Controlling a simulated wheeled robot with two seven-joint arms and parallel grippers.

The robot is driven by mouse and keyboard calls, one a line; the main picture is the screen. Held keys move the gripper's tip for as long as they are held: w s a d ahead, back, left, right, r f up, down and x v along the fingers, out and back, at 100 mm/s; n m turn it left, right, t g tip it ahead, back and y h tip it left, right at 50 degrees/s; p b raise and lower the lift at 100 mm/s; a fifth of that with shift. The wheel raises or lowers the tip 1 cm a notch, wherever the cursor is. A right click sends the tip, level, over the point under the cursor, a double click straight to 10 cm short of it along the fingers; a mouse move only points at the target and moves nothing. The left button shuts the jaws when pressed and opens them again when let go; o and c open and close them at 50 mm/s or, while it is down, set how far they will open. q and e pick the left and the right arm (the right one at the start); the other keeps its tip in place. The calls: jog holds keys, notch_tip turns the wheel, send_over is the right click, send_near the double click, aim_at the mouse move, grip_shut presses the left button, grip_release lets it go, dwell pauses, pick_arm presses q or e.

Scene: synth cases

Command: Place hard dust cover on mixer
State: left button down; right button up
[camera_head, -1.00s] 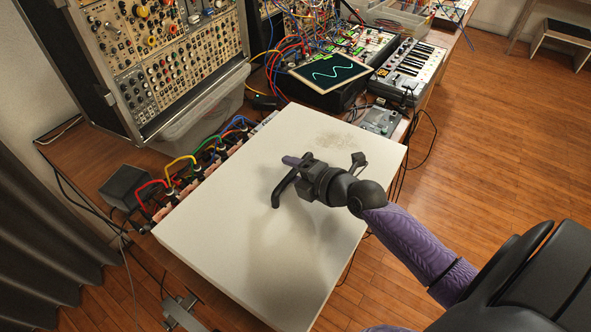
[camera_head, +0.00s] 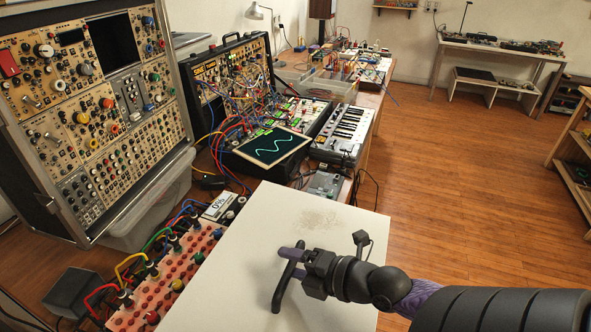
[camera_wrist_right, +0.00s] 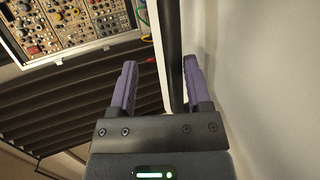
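The dust cover is a large off-white panel (camera_head: 225,285) with a black bar handle (camera_head: 283,287) on its upper face. A red panel with knobs and coloured cables, apparently the mixer (camera_head: 165,290), shows along the cover's left edge. I cannot tell whether the cover rests on it or hangs above it. My right gripper (camera_head: 290,262) is at the handle. In the right wrist view the handle (camera_wrist_right: 172,50) stands between the spread purple fingers (camera_wrist_right: 160,80), close to the right one, with a gap to the left one. My left gripper is out of view.
A tall synth case (camera_head: 85,120) stands at left. A scope screen (camera_head: 270,147), a small keyboard (camera_head: 345,135) and a small grey device (camera_head: 325,185) lie just beyond the cover. Loose cables run around them. The wooden floor at right is open.

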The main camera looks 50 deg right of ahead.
jog(key=o, duration=0.6)
jog(key=p+v, duration=0.1)
jog(key=v, duration=0.4)
jog(key=shift+w+p, duration=0.1)
jog(key=shift+p, duration=0.25)
jog(key=p+v, duration=0.4)
jog(key=p, duration=0.1)
jog(key=shift+d+r, duration=0.1)
jog(key=shift+r, duration=0.35)
jog(key=shift+s+f, duration=0.1)
jog(key=shift+s, duration=0.35)
jog(key=shift+s+f, duration=0.1)
jog(key=shift+f, duration=0.1)
